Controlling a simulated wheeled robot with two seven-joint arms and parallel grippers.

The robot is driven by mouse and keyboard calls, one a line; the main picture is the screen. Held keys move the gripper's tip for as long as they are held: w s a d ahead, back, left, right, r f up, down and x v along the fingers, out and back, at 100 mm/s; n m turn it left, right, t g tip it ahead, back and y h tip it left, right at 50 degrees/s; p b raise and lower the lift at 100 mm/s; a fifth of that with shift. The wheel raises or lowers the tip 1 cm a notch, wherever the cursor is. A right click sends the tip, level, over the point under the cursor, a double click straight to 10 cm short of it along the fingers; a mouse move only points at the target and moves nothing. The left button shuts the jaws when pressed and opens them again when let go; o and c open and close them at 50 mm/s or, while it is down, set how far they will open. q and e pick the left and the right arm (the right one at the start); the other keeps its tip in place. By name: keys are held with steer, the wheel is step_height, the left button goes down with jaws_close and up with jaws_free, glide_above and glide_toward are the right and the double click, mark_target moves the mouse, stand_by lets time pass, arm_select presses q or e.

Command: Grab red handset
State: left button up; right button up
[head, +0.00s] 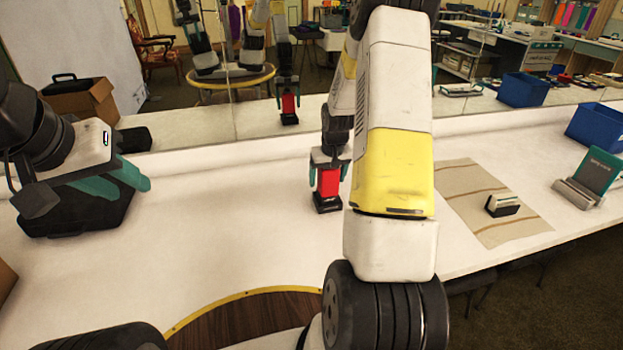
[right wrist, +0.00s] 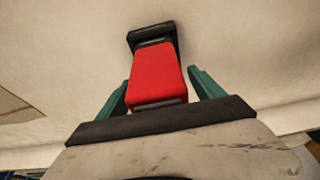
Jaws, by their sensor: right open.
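The red handset (head: 328,182) stands upright on the white counter with its black base down, left of my right arm in the head view. My right gripper (head: 329,170) is over it from above, with its teal fingers on either side of the handset's upper part. In the right wrist view the red handset (right wrist: 155,75) lies between the two open teal fingers (right wrist: 158,92), with a gap visible on the right side. Contact on the left side is unclear. My left gripper (head: 130,178) is low over the counter at the far left, away from the handset; its finger gap is unclear.
A striped cloth (head: 465,195) with a small black-and-white item (head: 502,205) lies to the right. A teal-and-grey device (head: 590,178) and a blue bin (head: 598,128) stand further right. A mirror behind the counter reflects the handset.

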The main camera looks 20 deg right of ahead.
steer(key=shift+c, duration=0.5)
jaws_close()
steer(key=shift+r, duration=0.15)
